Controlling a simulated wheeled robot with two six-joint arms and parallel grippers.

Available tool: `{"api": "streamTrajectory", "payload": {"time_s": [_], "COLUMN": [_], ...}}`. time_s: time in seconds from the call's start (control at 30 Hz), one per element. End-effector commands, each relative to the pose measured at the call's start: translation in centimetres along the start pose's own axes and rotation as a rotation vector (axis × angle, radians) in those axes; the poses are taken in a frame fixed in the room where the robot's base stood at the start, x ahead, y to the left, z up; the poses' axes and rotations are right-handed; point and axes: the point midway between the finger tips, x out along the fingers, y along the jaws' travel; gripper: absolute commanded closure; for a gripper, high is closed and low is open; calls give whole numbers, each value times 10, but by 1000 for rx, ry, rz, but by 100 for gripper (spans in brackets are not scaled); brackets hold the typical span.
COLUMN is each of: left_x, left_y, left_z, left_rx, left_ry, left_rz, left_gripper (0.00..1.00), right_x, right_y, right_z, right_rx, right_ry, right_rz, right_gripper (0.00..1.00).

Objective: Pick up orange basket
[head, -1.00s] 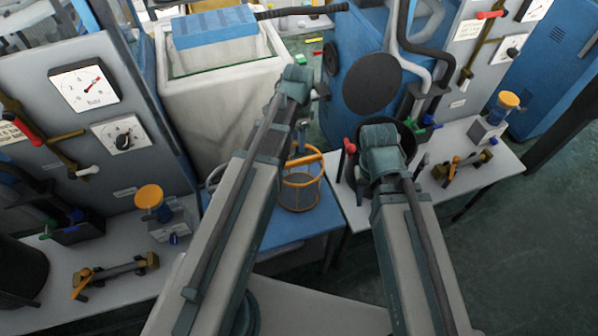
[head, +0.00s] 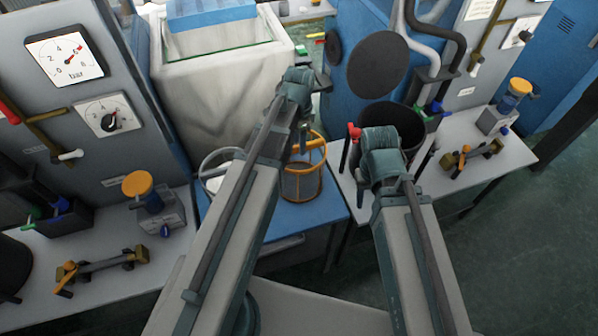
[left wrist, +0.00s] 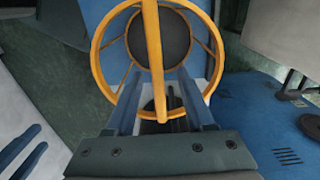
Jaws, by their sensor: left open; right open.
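The orange basket (head: 303,184) is a mesh cylinder with an orange rim and arched handle. In the head view it stands upright on a blue surface (head: 262,221). My left gripper (head: 300,140) is just above and behind its rim, partly covered by my arm. In the left wrist view the basket (left wrist: 108,71) lies beyond my open left fingers (left wrist: 160,88), and its handle runs lengthwise between them, with no grip on it visible. My right arm ends at the right over the white table; its fingers are hidden from the head view.
A grey-rimmed container (head: 213,163) stands left of the basket, partly behind my left arm. A black bin (head: 402,143) and a red-topped lever (head: 354,133) are near my right wrist. A white tub (head: 205,95) stands behind. White tables with fixtures (head: 100,268) flank both sides.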

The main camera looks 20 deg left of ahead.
Motion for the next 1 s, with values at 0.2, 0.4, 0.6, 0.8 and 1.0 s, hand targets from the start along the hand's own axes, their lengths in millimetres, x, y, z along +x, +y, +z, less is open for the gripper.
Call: {"api": "streamTrajectory", "payload": {"time_s": [0.2,0.4,0.6,0.8,1.0], "left_x": [6,30,51,51,51], "left_y": [1,3,3,3,3], "left_z": [0,2,2,2,2], "left_rx": [0,0,0,0,0], "left_ry": [0,0,0,0,0], "left_rz": [0,0,0,0,0], "left_gripper": [46,46,46,46,66], "right_x": [6,29,51,51,50], "right_y": [-1,-3,-5,-5,-5], "right_z": [0,-2,-3,-3,-3], "right_rx": [0,0,0,0,0], "right_ry": [0,0,0,0,0], "right_rz": [0,0,0,0,0], "right_gripper": [52,52,52,52,52]}}
